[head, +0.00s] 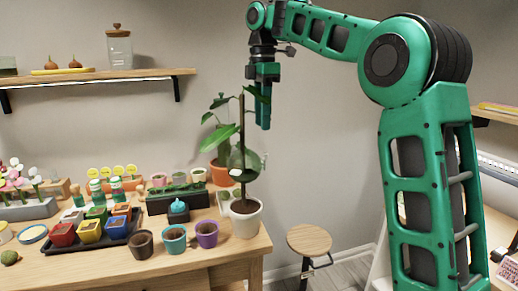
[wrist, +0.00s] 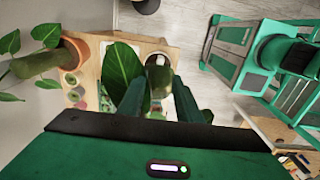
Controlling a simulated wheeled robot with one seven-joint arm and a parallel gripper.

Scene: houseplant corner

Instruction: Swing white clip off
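A tall plant with a dark upright stake (head: 241,130) and broad green leaves stands in a white pot (head: 245,218) at the table's right end. A small white piece (head: 237,172), which seems to be the white clip, shows low on the stake. My gripper (head: 264,126) points down beside the upper stake, well above that piece, and a leaf overlaps it. In the wrist view my gripper (wrist: 160,96) has its fingers apart, with a brownish-green rounded shape between or beyond them and a large leaf (wrist: 122,70) at the left. I cannot make out the clip there.
The wooden table (head: 190,268) holds a black tray (head: 108,244) of colored pots and several loose pots. A terracotta-potted plant (head: 221,172) stands behind the stake. A round stool (head: 309,240) stands right of the table. A wall shelf (head: 110,75) is at upper left.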

